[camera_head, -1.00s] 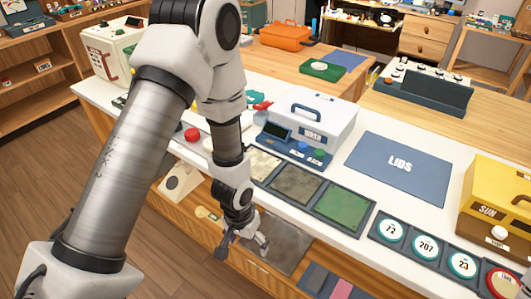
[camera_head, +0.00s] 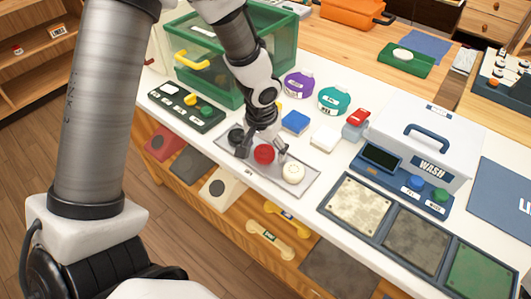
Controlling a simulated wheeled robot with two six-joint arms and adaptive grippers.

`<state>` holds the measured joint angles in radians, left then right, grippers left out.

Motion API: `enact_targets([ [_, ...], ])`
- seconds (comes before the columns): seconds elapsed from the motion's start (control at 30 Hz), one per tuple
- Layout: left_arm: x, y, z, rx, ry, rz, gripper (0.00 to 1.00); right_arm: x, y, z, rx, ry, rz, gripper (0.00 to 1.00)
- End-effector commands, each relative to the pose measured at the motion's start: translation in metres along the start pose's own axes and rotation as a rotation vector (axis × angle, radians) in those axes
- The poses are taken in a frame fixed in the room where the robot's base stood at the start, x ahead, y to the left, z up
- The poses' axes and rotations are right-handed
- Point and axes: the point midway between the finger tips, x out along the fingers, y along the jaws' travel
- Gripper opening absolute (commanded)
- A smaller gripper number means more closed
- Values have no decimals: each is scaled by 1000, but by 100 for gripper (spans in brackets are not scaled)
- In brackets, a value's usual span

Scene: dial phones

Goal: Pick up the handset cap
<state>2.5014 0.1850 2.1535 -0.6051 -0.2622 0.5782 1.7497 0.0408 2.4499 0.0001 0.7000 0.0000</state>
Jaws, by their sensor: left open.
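I cannot tell which is the handset cap. My left gripper (camera_head: 262,150) is open over the tray, its fingers on either side of the red cap. I cannot tell whether they touch it. My right gripper is not in view.
A green box (camera_head: 190,62) and a dark button panel (camera_head: 186,107) stand left of the tray. Purple (camera_head: 299,84) and teal (camera_head: 334,100) items, a blue block (camera_head: 295,122) and a white block (camera_head: 325,138) stand behind it. The WASH machine (camera_head: 424,140) is on the right.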

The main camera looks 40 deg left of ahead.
Motion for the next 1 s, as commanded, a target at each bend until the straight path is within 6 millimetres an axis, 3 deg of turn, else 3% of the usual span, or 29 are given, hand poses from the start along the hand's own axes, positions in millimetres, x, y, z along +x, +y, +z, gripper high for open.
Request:
enact_targets([
  [0.07, 0, 0, 0, 0, 0, 0, 83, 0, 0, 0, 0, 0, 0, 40],
  [0.2, -1, 0, 0, 0, 0, 0, 34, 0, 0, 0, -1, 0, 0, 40],
  [0.23, -1, 0, 0, 0, 0, 0, 26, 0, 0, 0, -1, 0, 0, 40],
  [0.63, -7, 0, -1, 1, 1, 0, 26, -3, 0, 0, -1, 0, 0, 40],
  [1.0, -87, 0, -11, 0, 4, 0, 26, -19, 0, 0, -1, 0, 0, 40],
])
